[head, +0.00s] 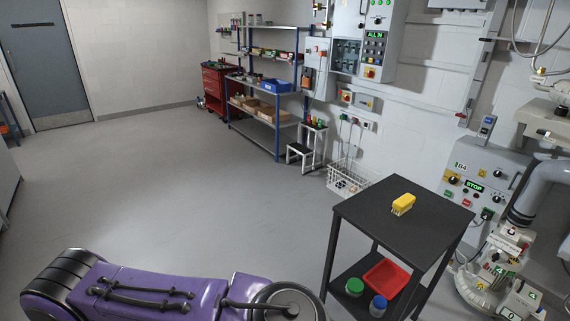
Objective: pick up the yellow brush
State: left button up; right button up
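A purple arm of mine stretches along the bottom left of the head view, below and to the left of the table. Neither gripper's fingers show in the view, and nothing touches the brush.
The table's lower shelf holds a red tray (386,279), a green-lidded jar (354,287) and a blue-lidded jar (378,306). Machinery with a STOP panel (484,185) stands close on the right. A wire basket (346,182) sits behind. Open floor (150,190) lies to the left.

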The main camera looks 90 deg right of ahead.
aim_at(405, 202)
jog(key=z, duration=0.15)
jog(key=i, duration=0.1)
jog(key=z, duration=1.55)
